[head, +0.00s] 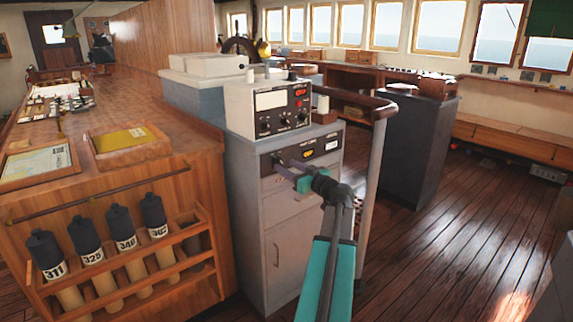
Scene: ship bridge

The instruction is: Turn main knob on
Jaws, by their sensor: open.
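A grey cabinet (282,225) stands in the middle of the head view. Its upper front carries a dark control panel (318,153) with a small yellow label and a few small fittings. I cannot tell which fitting is the main knob; it is too small or partly hidden by my gripper. Whether the fingers touch the panel or straddle a knob, I cannot tell.
A metal instrument box (267,108) with dials and knobs sits on the cabinet. A curved wooden handrail (368,107) stands close on the right. A wooden chart table (190,165) with bottles in a rack is at left. Plank floor (455,210) is open at right.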

